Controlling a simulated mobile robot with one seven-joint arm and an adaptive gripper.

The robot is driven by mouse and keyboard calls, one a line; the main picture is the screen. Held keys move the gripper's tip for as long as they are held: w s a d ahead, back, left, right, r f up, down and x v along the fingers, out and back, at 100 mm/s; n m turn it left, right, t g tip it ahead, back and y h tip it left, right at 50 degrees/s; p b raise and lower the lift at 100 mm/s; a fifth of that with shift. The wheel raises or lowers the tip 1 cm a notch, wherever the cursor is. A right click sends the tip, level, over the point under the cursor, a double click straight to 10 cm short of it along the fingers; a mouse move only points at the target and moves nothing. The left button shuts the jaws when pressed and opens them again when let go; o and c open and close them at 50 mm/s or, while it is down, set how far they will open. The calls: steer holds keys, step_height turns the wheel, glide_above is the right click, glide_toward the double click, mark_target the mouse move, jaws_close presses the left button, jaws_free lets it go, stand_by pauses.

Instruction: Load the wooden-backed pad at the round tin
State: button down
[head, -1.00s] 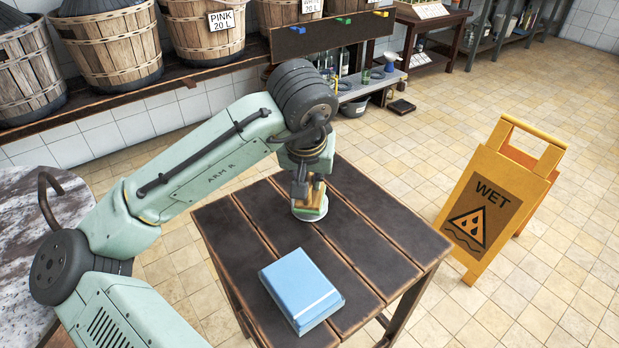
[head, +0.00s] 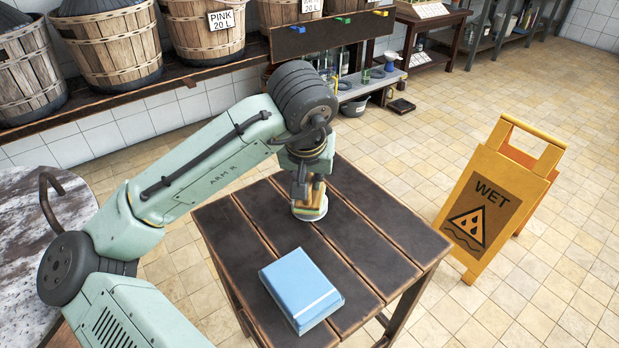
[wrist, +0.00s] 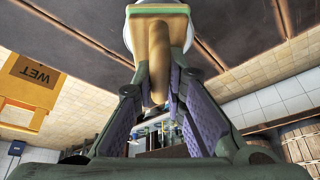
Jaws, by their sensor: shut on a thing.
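The wooden-backed pad (head: 314,198) has a tan wooden back and handle with a green layer below. In the wrist view its wooden handle (wrist: 158,65) runs between the fingers, and its green edge (wrist: 158,13) shows at the top. My gripper (head: 304,185) is shut on the handle. The round tin (head: 309,216) stands on the dark slatted table, directly under the pad. Only part of its pale rim shows, so its inside is hidden. The pad looks to be at the tin's top, but I cannot tell whether it touches the contents.
A blue box-like block (head: 299,286) lies on the slatted table (head: 385,225), nearer than the tin. A yellow WET sign (head: 490,205) stands on the floor at right. Basketed demijohns (head: 110,48) line the back shelf. The table's right side is clear.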

mark_target(310, 177)
steer(key=shift+r+p, duration=3.3)
steer(key=shift+r, duration=0.25)
steer(key=shift+f, duration=0.1)
